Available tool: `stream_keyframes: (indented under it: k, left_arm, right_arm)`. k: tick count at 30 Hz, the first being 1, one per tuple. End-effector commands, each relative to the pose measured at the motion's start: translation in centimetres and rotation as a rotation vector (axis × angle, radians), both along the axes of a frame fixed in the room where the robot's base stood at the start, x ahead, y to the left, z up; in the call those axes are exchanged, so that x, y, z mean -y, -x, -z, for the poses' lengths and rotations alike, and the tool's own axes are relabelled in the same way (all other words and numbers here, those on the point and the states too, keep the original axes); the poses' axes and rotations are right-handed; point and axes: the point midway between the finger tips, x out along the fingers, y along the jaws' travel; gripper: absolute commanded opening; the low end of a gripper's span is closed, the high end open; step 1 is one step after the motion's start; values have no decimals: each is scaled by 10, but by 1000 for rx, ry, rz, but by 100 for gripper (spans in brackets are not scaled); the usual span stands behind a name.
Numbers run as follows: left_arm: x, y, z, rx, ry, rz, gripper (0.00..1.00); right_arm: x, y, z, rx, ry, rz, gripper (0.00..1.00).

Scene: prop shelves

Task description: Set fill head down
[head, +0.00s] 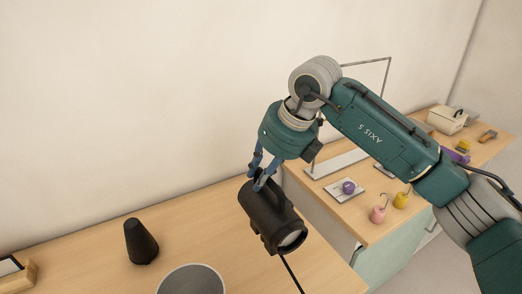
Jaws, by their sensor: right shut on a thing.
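The fill head (270,215) is a black lamp body with a handle on top, a pale lens facing down to the right, and a dark cable hanging below. My right gripper (257,180) is shut on it at the top, by the handle. The lamp appears held above the near wooden table (95,262), over its right part; the gap below it is hard to judge. The exact contact of the fingers is small and partly hidden. My left gripper is not in view.
A black cone-shaped piece (140,241) and a round grey disc (191,281) are on the near table. A wooden box (18,274) sits at the left edge. A second table (375,228) carries pink (378,214) and yellow (401,200) weights and a purple ball (348,187).

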Motion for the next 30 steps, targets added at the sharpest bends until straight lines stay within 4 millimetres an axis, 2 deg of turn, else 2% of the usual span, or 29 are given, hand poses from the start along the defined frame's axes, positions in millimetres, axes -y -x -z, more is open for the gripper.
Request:
stream_keyframes:
  k: [7, 16, 24, 30]
  left_arm:
    - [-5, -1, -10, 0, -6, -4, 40]
    - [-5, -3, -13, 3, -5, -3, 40]
    - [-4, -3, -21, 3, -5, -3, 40]
    - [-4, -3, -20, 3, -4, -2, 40]
  right_arm:
    - [-1, 0, 37, 4, -5, -1, 0]
    - [-1, -1, 54, 5, -5, 0, 0]
    - [-1, 0, 86, 5, -6, -1, 0]
    - [-1, -1, 89, 7, -5, -2, 0]
